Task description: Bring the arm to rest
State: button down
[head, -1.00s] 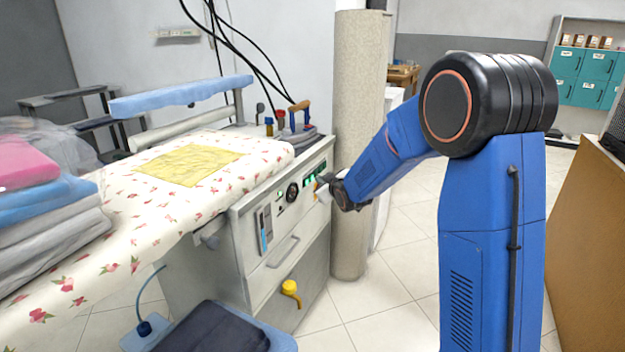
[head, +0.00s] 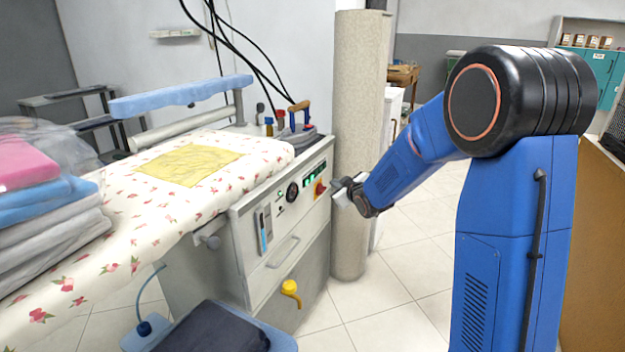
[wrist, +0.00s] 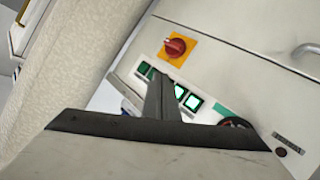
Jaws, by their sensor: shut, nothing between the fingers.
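My gripper (head: 340,193) is at the end of my blue arm, in front of the right end of the ironing station's control panel (head: 291,193). Its fingers are shut and hold nothing. In the wrist view my gripper (wrist: 160,95) points at the panel, where a red rotary switch on a yellow plate (wrist: 176,48) and several green-lit buttons (wrist: 180,92) show. The red switch also shows in the head view (head: 320,188), just left of the gripper, with a gap visible between them.
A speckled beige column (head: 357,150) stands close behind my gripper. The ironing board (head: 130,215) carries a yellow cloth (head: 190,165). A yellow tap handle (head: 290,290) sticks out below the panel. A brown panel (head: 595,260) stands at the right. Tiled floor (head: 400,310) is open in front.

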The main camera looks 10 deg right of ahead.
jog(key=shift+s+d, duration=0.1)
jog(key=s+d+r+m+g+h, duration=0.2)
jog(key=s+d+r, duration=0.1)
jog(key=s, duration=0.9)
jog(key=s+d+r+m+g+h, duration=0.1)
jog(key=s+d+r+m+g, duration=0.15)
jog(key=s, duration=0.95)
jog(key=s+f+m+g, duration=0.2)
jog(key=s+g, duration=0.3)
jog(key=s, duration=2.4)
jog(key=shift+s+a+f+m, duration=0.2)
jog(key=shift+s+f+m, duration=0.2)
jog(key=shift+m, duration=0.15)
